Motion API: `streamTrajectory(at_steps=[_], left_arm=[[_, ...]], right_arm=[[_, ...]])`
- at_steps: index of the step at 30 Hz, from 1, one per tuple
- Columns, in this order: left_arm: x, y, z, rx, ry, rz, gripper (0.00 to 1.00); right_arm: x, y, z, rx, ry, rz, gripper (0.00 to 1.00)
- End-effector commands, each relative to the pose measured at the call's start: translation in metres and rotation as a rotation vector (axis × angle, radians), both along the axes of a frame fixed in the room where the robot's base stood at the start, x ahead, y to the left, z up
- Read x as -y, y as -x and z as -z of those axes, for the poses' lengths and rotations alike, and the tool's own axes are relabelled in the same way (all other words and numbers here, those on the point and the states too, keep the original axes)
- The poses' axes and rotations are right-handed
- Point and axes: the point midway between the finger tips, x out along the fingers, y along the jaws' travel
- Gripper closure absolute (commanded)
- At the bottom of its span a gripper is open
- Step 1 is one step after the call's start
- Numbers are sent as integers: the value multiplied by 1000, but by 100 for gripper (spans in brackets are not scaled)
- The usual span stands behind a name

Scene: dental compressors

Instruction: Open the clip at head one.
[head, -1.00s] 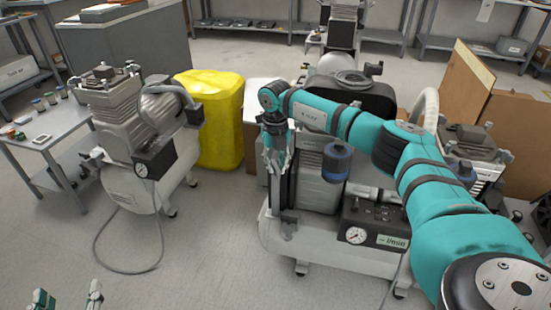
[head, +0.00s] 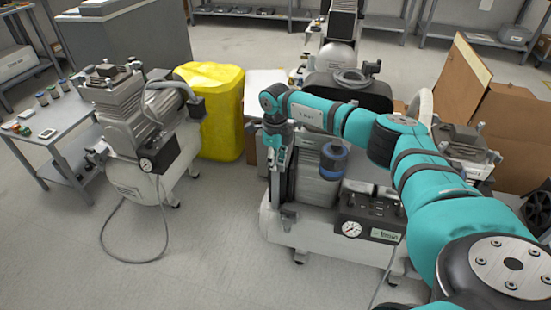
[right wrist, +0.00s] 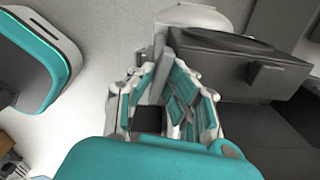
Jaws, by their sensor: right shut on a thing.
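The near compressor, with a white tank (head: 325,228), stands at the middle of the head view under my right arm. My right gripper (head: 274,160) points down at its left side, by the dark upright part next to the grey ribbed head (head: 315,180). In the right wrist view my right gripper (right wrist: 155,105) is shut, its teal-padded fingers around a small part against the pale and dark machine body. This seems to be the clip, but the fingers hide most of it, and its open or closed state cannot be seen. My left gripper is out of view.
A second compressor (head: 145,130) stands at the left beside a small table (head: 60,140) with jars. A yellow container (head: 215,115) stands between the compressors. Cardboard (head: 500,120) leans at the right. A hose (head: 105,235) lies on the floor, which is clear at front left.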

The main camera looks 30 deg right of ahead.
Motion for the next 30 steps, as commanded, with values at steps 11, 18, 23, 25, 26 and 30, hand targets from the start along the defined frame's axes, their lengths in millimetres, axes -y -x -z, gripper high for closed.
streamTrajectory(at_steps=[11,18,23,25,26,30], left_arm=[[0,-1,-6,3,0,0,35],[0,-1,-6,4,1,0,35],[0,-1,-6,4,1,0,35],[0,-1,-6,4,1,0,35],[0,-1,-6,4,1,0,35],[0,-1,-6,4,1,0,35]], right_arm=[[0,-1,-1,4,0,-171,100],[0,-1,-1,4,0,-201,100],[0,-1,-1,4,0,-202,100],[0,-1,-1,4,0,-202,100],[0,-1,-1,4,0,-202,100],[0,-1,-1,4,0,-202,79]])
